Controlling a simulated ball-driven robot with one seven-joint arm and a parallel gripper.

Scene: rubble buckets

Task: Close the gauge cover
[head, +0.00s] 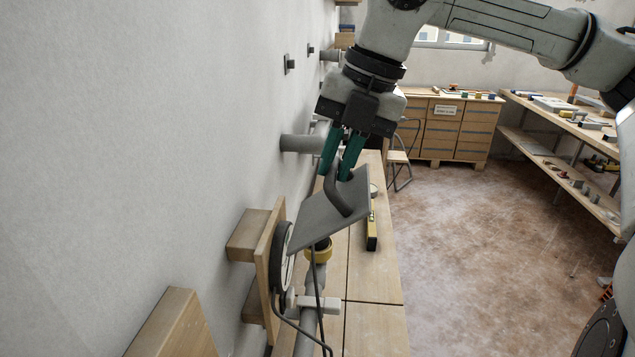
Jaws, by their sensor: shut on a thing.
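The gauge cover (315,218) is a flat grey plate with a thick curved grey handle (336,190). It stands out from the wall at a tilt, swung away from the gauge. The round gauge (284,256) shows partly at its left, on a wooden backboard (268,245); its face is mostly hidden by the angle and the cover. My gripper (340,172) points down with green fingers. It is shut on the upper end of the cover's handle.
Wooden blocks (176,325) and grey pipe stubs (300,143) stick out from the left wall. A wooden bench (375,300) runs below, bearing a yellow level (371,232). A grey pipe with cables stands below the gauge. Open floor (470,250) lies to the right.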

